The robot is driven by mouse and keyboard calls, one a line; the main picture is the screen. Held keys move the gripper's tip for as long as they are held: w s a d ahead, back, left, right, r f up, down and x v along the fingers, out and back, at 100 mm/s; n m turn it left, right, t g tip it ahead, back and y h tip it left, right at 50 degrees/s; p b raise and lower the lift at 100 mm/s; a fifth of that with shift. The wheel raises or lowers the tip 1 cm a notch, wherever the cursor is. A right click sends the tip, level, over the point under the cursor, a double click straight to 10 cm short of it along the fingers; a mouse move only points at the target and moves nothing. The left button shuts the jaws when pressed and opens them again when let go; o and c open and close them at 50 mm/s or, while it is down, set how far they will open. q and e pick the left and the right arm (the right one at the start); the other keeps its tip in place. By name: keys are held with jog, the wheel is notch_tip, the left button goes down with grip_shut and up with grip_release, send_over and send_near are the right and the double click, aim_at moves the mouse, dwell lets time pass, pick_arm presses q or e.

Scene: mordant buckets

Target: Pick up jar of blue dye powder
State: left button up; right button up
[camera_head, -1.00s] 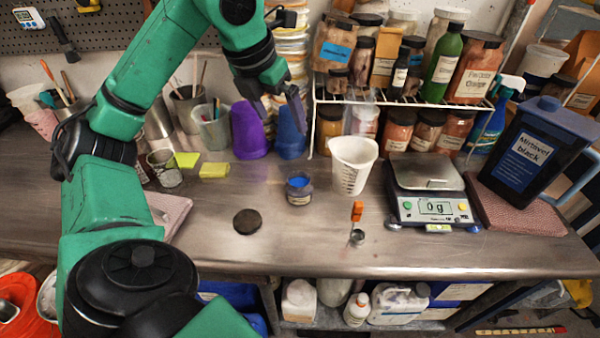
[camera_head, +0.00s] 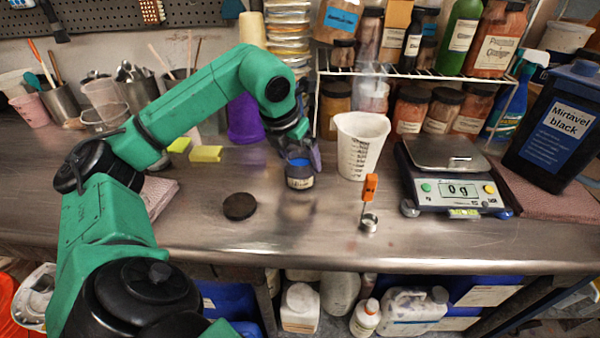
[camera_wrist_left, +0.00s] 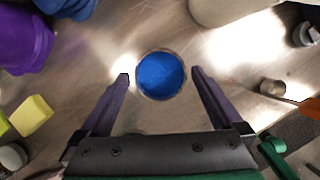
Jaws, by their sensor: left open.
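The jar of blue dye powder (camera_head: 299,178) stands open and upright on the metal bench, with a label on its front. In the left wrist view the jar's round mouth (camera_wrist_left: 161,74) shows bright blue powder. My left gripper (camera_head: 301,154) is right at the jar's top from behind and above in the head view. In the left wrist view its two fingers (camera_wrist_left: 161,80) are open, one on each side of the jar, with gaps on both sides. A dark round lid (camera_head: 239,206) lies on the bench to the left of the jar. My right gripper is not in view.
A white measuring beaker (camera_head: 360,145) stands close to the right of the jar. A small metal cup with an orange-handled tool (camera_head: 370,188), a scale reading 0 g (camera_head: 455,190) and a black dye jug (camera_head: 553,130) are farther right. Yellow sponges (camera_head: 206,154) lie left.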

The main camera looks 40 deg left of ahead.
pick_arm(q)
jog(key=shift+x, duration=1.15)
jog(key=shift+r, duration=0.1)
jog(key=c, duration=1.2)
